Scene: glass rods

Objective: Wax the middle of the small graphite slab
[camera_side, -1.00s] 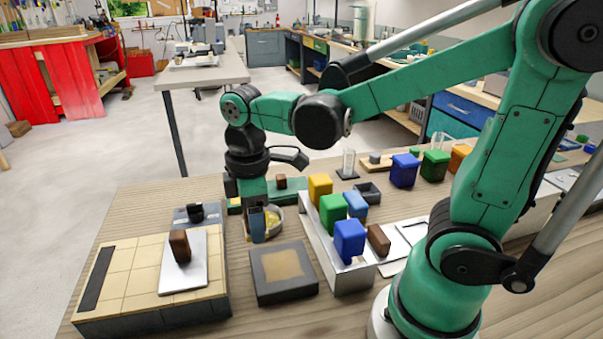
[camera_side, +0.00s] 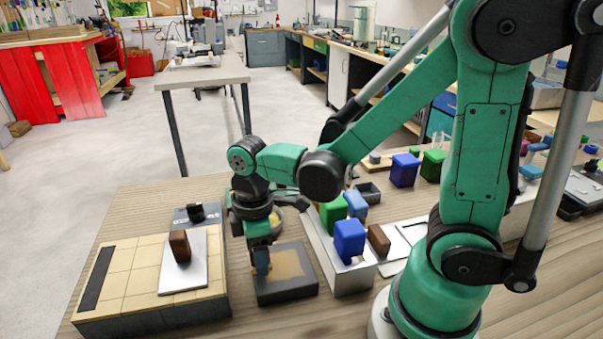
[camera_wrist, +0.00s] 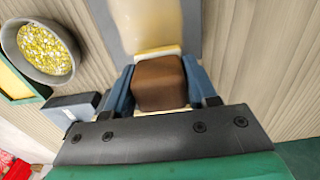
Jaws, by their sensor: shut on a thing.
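The small graphite slab (camera_side: 298,290) is a dark square with a tan patch in its middle. It lies flat on the bench, and part of it shows at the top of the wrist view (camera_wrist: 103,22). My gripper (camera_side: 261,262) points down over the slab's left part in the side view. In the wrist view its blue fingers are shut on a brown block (camera_wrist: 160,82) with a pale cream layer at its base. In the side view the arm and fingers mostly hide the block. I cannot tell whether the block touches the slab.
A bowl of yellow granules (camera_wrist: 45,48) stands beside my gripper. A tiled board (camera_side: 128,275) with a metal plate and another brown block is left of the slab. Right of it, a metal stand (camera_side: 345,278) holds blue and green blocks. Bare bench lies in front.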

